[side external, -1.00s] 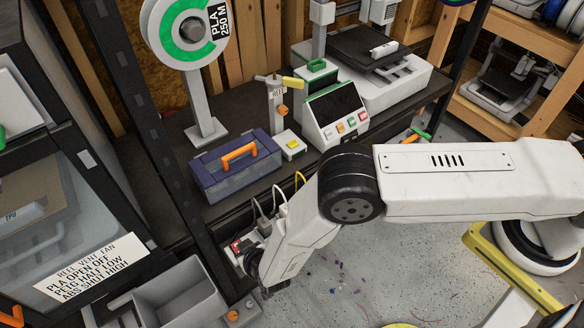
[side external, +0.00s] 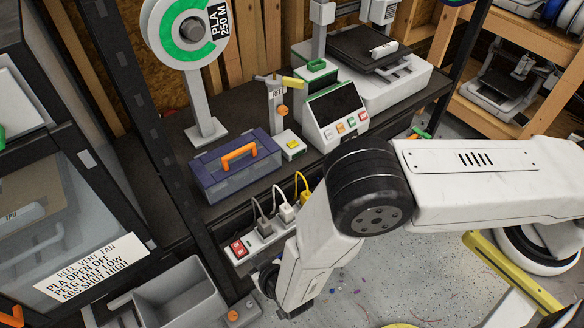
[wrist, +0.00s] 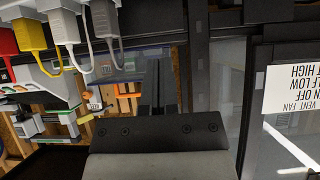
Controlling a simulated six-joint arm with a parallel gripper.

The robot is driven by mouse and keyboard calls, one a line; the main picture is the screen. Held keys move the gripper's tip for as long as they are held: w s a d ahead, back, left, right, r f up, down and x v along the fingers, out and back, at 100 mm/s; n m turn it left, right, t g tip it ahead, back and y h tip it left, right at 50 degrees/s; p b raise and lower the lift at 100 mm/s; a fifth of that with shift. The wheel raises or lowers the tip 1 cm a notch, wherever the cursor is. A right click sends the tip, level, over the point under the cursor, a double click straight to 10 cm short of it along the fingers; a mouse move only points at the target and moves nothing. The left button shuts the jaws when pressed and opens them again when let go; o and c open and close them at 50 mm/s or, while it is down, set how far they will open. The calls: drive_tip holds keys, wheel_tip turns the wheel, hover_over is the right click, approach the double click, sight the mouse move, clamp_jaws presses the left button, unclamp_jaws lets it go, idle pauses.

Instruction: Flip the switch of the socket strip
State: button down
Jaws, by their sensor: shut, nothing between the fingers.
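The white socket strip (side external: 262,240) is fixed along the front edge of the bench in the side external view. Its red switch (side external: 238,248) is at the strip's left end, clear of my arm; which way it is tipped is too small to tell. Grey, white and yellow plugs sit in the strip; the wrist view shows the yellow plug (wrist: 29,35), white plug (wrist: 66,27) and grey plug (wrist: 103,20), but not the switch. My gripper (side external: 268,280) is below and right of the switch, apart from it, shut and empty; its fingertips are mostly hidden.
A grey bin (side external: 180,295) is left of my gripper, beside a dark rack post (side external: 205,250). A blue toolbox (side external: 235,165) with an orange handle stands on the bench above the strip. The labelled cabinet (side external: 90,265) is at left. Open floor lies at right.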

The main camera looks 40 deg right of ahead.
drive_tip(key=shift+w, duration=0.1)
drive_tip(key=w+d+r+n+g+y, duration=0.1)
drive_tip(key=w+r+n+g, duration=0.1)
drive_tip(key=w+n+g, duration=0.3)
drive_tip(key=w+d+r+n+g+y, duration=0.2)
drive_tip(key=w+n+g, duration=0.3)
drive_tip(key=n, duration=0.7)
drive_tip(key=shift+w+d+r+n, duration=0.2)
drive_tip(key=shift+r+n, duration=0.2)
drive_tip(key=shift+r, duration=0.4)
drive_tip(key=shift+f, duration=0.1)
hover_over(235, 245)
drive_tip(key=s+d, duration=0.1)
drive_tip(key=shift+f, duration=4.7)
drive_tip(key=shift+w+f, duration=0.2)
drive_tip(key=shift+f, duration=0.8)
drive_tip(key=shift+w+f, duration=0.2)
drive_tip(key=shift+f, duration=0.75)
